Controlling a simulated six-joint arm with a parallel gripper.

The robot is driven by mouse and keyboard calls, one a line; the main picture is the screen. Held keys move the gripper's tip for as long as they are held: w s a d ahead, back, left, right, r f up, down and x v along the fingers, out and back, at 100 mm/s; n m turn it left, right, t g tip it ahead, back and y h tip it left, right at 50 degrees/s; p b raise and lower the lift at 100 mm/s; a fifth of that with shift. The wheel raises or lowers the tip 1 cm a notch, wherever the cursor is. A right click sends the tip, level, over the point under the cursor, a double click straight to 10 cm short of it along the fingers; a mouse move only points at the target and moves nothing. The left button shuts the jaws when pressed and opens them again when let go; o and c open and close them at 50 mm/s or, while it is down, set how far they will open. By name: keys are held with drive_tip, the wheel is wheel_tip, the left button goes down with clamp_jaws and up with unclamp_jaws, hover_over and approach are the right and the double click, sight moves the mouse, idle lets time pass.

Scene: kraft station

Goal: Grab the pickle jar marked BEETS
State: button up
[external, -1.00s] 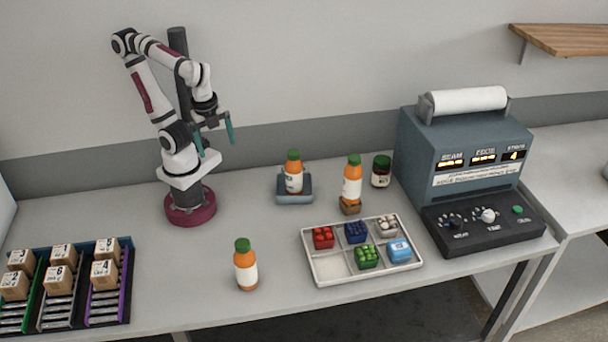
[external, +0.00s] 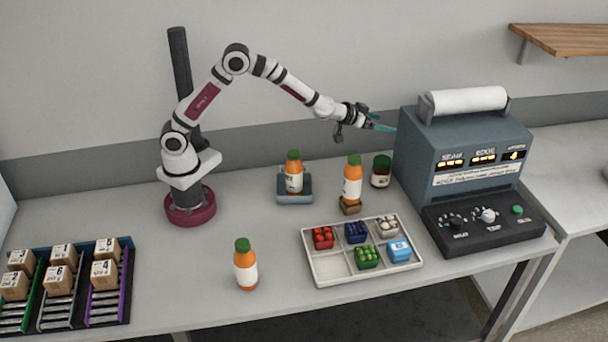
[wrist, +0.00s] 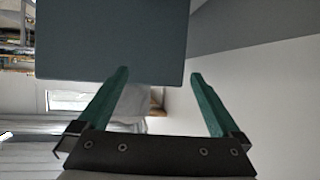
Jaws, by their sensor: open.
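A dark jar with a green lid and a pale label (external: 381,171) stands on the table at the back, just left of the blue-grey machine. Its label is too small to read. My gripper (external: 384,122) is open and empty, pointing right toward the machine, above the jar and a little to its left. In the wrist view its two green fingers (wrist: 158,85) are spread apart with nothing between them in grip. The jar does not show in the wrist view.
The machine (external: 470,150) is close in front of my fingers and fills the top of the wrist view (wrist: 110,40). An orange bottle (external: 352,184) stands on a small block left of the jar. Another bottle (external: 293,174) stands on a grey-blue base. A punnet tray (external: 335,278) lies in front.

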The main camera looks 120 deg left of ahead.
sight(375, 167)
wheel_tip(375, 167, down, 17)
drive_tip(key=shift+d+f, duration=0.1)
drive_tip(key=shift+f, duration=0.1)
drive_tip(key=shift+w+a+f, duration=0.6)
drive_tip(key=shift+a+f, duration=0.3)
drive_tip(key=shift+w+a+f, duration=0.15)
drive_tip(key=shift+a, duration=0.1)
clamp_jaws()
